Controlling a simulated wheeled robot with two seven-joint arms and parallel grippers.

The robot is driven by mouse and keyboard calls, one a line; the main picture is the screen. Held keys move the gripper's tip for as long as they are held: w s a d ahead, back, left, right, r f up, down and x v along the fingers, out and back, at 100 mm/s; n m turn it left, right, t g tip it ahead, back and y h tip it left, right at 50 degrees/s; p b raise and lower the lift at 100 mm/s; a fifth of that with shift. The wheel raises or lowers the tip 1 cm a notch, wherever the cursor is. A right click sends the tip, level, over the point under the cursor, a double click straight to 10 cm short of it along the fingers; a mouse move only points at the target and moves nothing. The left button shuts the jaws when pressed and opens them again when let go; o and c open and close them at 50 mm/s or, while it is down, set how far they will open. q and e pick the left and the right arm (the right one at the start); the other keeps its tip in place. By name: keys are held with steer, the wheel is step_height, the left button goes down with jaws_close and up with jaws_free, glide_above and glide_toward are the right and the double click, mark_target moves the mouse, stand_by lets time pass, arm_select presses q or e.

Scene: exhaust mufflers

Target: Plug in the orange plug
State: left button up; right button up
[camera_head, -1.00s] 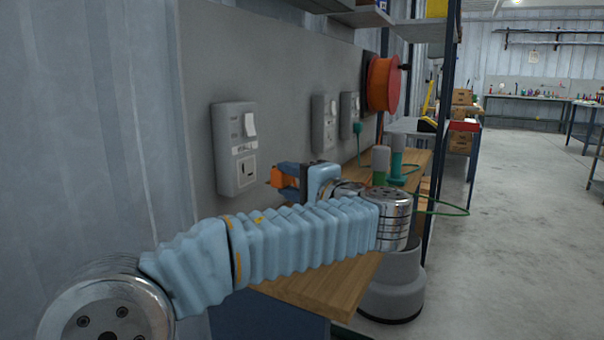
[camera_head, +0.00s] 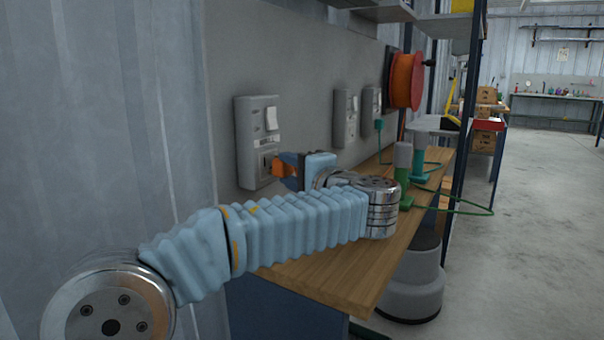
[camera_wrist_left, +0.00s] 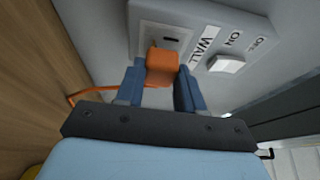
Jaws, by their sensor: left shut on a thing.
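The orange plug (camera_head: 281,168) is between the fingers of my left gripper (camera_head: 288,168), which is shut on it. In the left wrist view the orange plug (camera_wrist_left: 162,66) sits between the blue fingertips of the left gripper (camera_wrist_left: 162,84), close in front of the socket face. I cannot tell whether the plug touches the socket. An orange cord (camera_wrist_left: 85,92) runs left from the plug. My right gripper is not in view.
A wooden bench (camera_head: 330,265) runs below the wall panel. Farther along are two more sockets (camera_head: 345,118), a teal plug (camera_head: 379,125), an orange cable reel (camera_head: 406,80) and green and teal tools (camera_head: 402,190).

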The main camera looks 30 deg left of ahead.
arm_select(q)
steer(key=shift+a, duration=0.55)
steer(key=shift+s, duration=0.1)
stand_by(1.7)
steer(key=shift+a, duration=0.5)
steer(key=o, duration=1.2)
steer(key=shift+o, duration=0.2)
steer(key=shift+d, duration=0.1)
steer(key=v, duration=1.3)
steer(key=shift+d, duration=0.25)
